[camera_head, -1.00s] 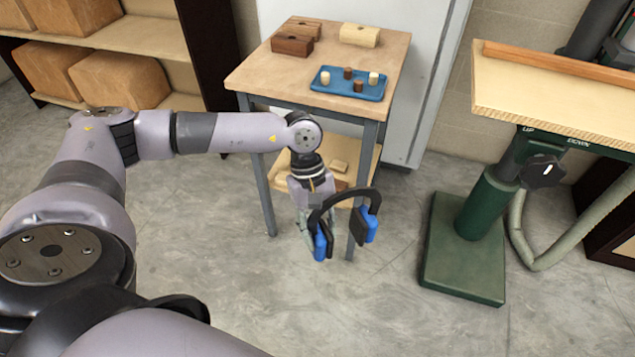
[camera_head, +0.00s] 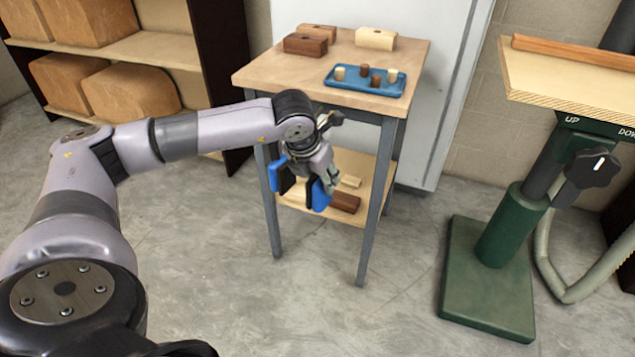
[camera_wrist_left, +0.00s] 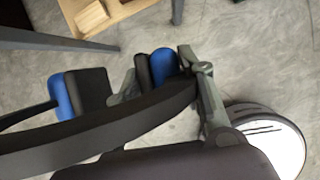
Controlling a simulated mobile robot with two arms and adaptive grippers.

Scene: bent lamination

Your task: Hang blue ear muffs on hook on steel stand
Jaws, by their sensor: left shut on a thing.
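The blue ear muffs (camera_head: 319,195) have blue cups with black pads and a black headband. My left gripper (camera_head: 322,172) is shut on them and holds them in the air in front of the small wooden table. In the left wrist view the black headband (camera_wrist_left: 130,125) runs across the picture, with a blue cup (camera_wrist_left: 62,95) at the left and another beside a finger of my left gripper (camera_wrist_left: 165,90). The exact grip spot is partly hidden. My right gripper is not in view. No steel stand or hook can be made out.
The table (camera_head: 265,75) carries a blue tray (camera_head: 365,90) with several small pegs, and wooden blocks. Its lower shelf holds more blocks. A green machine base (camera_head: 490,285) stands at the right. A shelf (camera_head: 160,50) with large brown blocks is at the left. The floor between is clear.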

